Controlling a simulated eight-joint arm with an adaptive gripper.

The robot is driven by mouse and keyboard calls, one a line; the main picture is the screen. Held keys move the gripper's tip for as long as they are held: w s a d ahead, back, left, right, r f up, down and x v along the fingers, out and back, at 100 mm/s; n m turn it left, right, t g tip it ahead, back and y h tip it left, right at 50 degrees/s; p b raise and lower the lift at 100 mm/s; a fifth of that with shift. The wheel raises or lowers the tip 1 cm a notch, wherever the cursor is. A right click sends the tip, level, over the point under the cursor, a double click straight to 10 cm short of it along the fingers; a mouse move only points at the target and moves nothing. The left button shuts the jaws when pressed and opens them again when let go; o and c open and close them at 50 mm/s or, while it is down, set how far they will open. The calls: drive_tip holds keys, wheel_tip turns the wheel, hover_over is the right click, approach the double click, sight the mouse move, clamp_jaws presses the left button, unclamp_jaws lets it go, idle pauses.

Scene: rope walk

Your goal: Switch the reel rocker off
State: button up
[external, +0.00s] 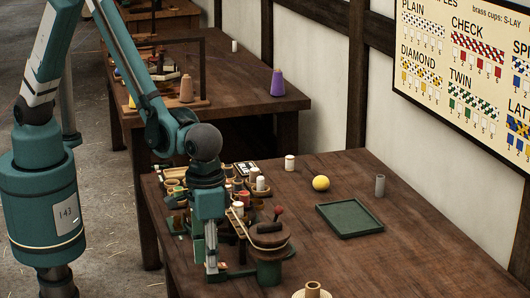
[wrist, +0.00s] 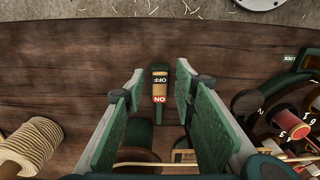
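The reel rocker (wrist: 160,84) is a small switch on the dark wooden table, ahead of my gripper in the wrist view. It has a pale end lettered OFF, upside down here, at the far side, and a red end lettered ON at the near side. I cannot tell which end is pressed in. My gripper (wrist: 161,74) is open and empty, and the rocker shows in the gap between its two green fingers. In the external view my gripper (external: 211,272) points down near the table's front left edge. The rocker cannot be made out there.
A round wooden-topped device (external: 268,236) with a red knob stands just right of my gripper. Cups and spools (external: 240,190) crowd behind it. A green tray (external: 350,219) and a yellow ball (external: 321,183) are farther right. A rope spool (wrist: 28,145) shows left in the wrist view.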

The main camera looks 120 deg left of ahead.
drive_tip(key=shift+f, duration=0.1)
drive_tip(key=shift+c, duration=0.7)
drive_tip(key=c, duration=0.7)
drive_tip(key=shift+c, duration=0.2)
drive_tip(key=shift+d, duration=0.1)
drive_tip(key=shift+s+f+t+y+b, duration=0.1)
drive_tip(key=shift+s+t+y+b, duration=0.05)
drive_tip(key=shift+t+y+b, duration=0.35)
drive_tip(key=o, duration=0.9)
drive_tip(key=shift+r, duration=0.2)
